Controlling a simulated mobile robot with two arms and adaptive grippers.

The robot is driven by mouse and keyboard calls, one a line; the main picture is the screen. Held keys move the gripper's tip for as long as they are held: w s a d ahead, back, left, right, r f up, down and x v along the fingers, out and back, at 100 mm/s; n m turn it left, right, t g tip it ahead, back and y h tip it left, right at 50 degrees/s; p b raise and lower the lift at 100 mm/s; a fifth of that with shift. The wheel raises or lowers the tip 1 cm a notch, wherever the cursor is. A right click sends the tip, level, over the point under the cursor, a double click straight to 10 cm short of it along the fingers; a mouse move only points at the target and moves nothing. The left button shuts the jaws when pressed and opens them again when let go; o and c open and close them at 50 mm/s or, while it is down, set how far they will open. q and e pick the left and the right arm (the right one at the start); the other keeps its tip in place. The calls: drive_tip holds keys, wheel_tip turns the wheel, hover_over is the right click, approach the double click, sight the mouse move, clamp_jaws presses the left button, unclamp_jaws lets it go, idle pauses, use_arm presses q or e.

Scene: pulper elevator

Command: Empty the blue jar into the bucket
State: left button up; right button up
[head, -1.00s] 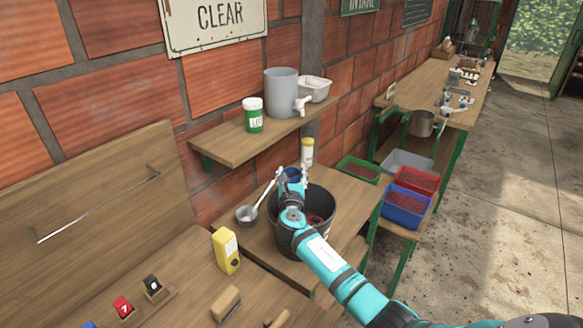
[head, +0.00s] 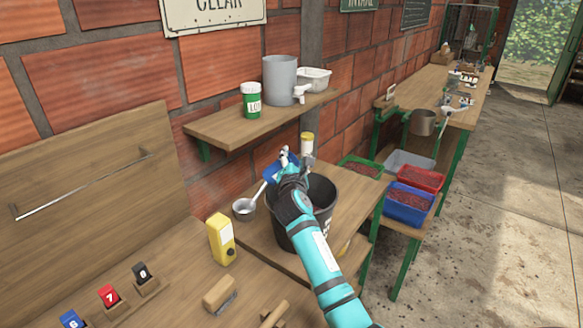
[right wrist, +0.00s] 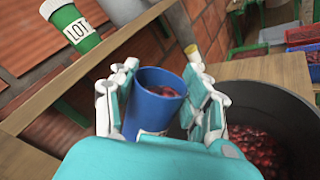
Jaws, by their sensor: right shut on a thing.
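The blue jar (head: 279,168) is in my right gripper (head: 290,165), above the back left rim of the dark bucket (head: 283,228). In the right wrist view my right gripper (right wrist: 160,105) has its fingers closed on both sides of the blue jar (right wrist: 158,108). Dark red fruit shows inside the jar's open mouth. The jar looks tilted in the head view. The bucket (right wrist: 290,105) also shows at the right of the wrist view, with red fruit in it. My right arm hides part of the bucket in the head view. My left gripper is not in view.
A metal ladle (head: 244,208) lies left of the bucket. A white container with a yellow lid (head: 307,145) stands behind it. A shelf (head: 225,128) above holds a green LOT jar (head: 252,101) and a grey tank (head: 280,80). A yellow device (head: 221,238) stands at front left.

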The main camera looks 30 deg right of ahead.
drive_tip(key=f+m+b, duration=0.1)
drive_tip(key=m+b, duration=0.1)
drive_tip(key=b, duration=0.1)
drive_tip(key=f+m+b, duration=0.1)
drive_tip(key=m+b, duration=0.1)
drive_tip(key=shift+s+d+f+b, duration=0.15)
drive_tip(key=shift+d+f+b, duration=0.15)
drive_tip(key=shift+f+b, duration=0.1)
drive_tip(key=shift+d+f+m+b, duration=0.1)
drive_tip(key=shift+f+m+b, duration=0.15)
drive_tip(key=shift+m+b, duration=0.5)
drive_tip(key=shift+s+d+f+m+y+p, duration=0.1)
drive_tip(key=shift+s+d+f+m+p, duration=0.15)
drive_tip(key=shift+m, duration=1.2)
drive_tip(key=shift+s+d+f+m+y, duration=0.1)
drive_tip(key=shift+d+f+m, duration=0.2)
drive_tip(key=shift+m, duration=1.15)
drive_tip(key=shift+s+d+f+m+y+p, duration=0.1)
drive_tip(key=shift+s+d+f+m+p, duration=0.15)
drive_tip(key=shift+m, duration=1.2)
